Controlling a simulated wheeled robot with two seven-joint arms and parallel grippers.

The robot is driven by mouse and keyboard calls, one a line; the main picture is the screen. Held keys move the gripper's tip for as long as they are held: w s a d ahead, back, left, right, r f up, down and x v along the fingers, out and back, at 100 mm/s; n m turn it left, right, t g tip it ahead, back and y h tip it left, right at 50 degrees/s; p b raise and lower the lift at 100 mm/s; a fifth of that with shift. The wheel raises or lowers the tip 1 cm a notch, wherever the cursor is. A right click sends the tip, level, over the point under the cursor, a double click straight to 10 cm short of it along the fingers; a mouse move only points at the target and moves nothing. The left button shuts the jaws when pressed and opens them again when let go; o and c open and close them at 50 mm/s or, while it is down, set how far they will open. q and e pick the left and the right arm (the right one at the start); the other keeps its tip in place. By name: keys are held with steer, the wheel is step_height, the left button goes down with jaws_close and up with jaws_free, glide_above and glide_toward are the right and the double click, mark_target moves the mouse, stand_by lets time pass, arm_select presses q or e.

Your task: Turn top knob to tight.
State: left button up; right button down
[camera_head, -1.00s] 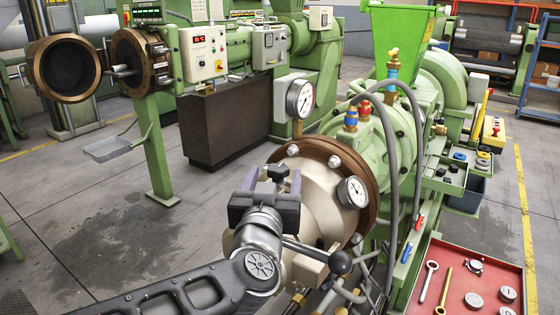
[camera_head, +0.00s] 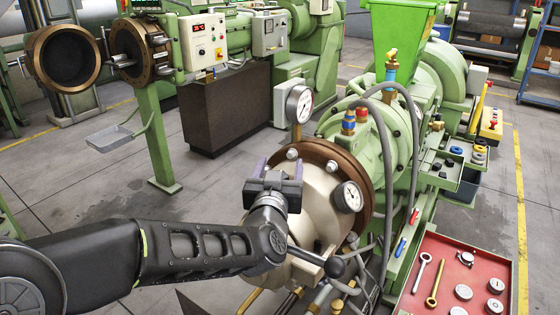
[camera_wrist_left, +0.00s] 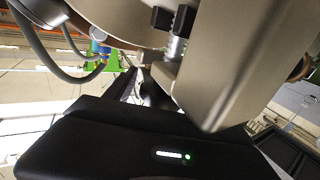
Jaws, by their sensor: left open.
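The cream extruder head (camera_head: 318,205), with a brown flange, is at the centre of the head view. My left gripper (camera_head: 276,168) is open at its upper left side, its two purple-grey fingertips pointing away from me. The top knob is not clearly seen in the head view; the gripper covers that spot. In the left wrist view a black knob (camera_wrist_left: 183,20) on a silver stem stands at the grey-brown head, beyond my black gripper body. I cannot tell whether the fingers touch it. My right gripper is not in view.
A black ball-ended lever (camera_head: 334,267) sticks out below the head. Pressure gauges (camera_head: 299,104) stand close by, with grey hoses (camera_head: 386,150) to the right. A red tray (camera_head: 428,300) with tools is at the lower right. Open floor lies to the left.

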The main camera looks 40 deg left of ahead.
arm_select(q)
steer(key=c, duration=1.4)
